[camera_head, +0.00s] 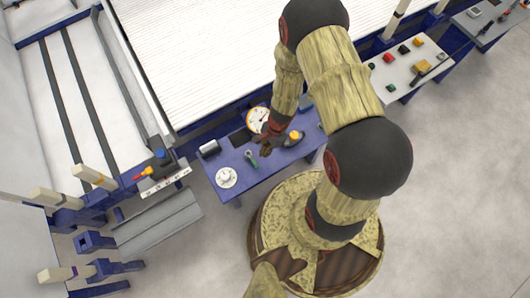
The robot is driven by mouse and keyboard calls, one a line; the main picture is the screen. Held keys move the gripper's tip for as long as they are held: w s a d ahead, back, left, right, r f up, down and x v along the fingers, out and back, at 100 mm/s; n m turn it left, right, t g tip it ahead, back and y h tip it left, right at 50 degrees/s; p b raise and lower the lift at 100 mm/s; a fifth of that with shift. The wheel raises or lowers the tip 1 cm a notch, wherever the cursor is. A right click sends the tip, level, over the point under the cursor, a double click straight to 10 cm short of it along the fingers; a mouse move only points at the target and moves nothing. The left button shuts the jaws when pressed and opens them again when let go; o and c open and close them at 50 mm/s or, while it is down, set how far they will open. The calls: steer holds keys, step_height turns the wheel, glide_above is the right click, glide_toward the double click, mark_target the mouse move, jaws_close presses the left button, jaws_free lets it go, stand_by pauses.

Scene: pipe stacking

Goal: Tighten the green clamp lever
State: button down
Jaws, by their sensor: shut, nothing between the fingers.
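A small green lever-like piece (251,157), which looks like the clamp lever, lies on the blue table (232,193) in the middle of the view. It is too small to tell its exact angle or whether it is tight. My gripper (266,149) is just right of it, above the table, shut and empty. I cannot tell whether the gripper touches the lever. My arm comes down from the top and hides part of the table behind it.
A round white gauge (258,116) is behind my gripper. A yellow piece (297,137) is to its right. A white-topped table (405,68) with small coloured parts stands at right.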

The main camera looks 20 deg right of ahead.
steer(key=shift+p+v, duration=1.1)
steer(key=shift+v, duration=0.65)
steer(key=s+a+r+n+g+y, duration=0.1)
steer(key=s+a+r+n+g, duration=0.15)
steer(key=s, duration=0.25)
steer(key=s+d+r+n+t+h, duration=0.1)
steer(key=r+n+t, duration=0.3)
steer(key=r, duration=2)
steer(key=s+d+r+n+t+h, duration=0.1)
steer(key=r+n+t, duration=0.3)
steer(key=r, duration=2)
steer(key=d+n+h, duration=0.1)
steer(key=n, duration=0.4)
steer(key=shift+t+h, duration=0.35)
steer(key=shift+h, duration=0.05)
steer(key=shift+d+r, duration=0.1)
steer(key=shift+d, duration=0.1)
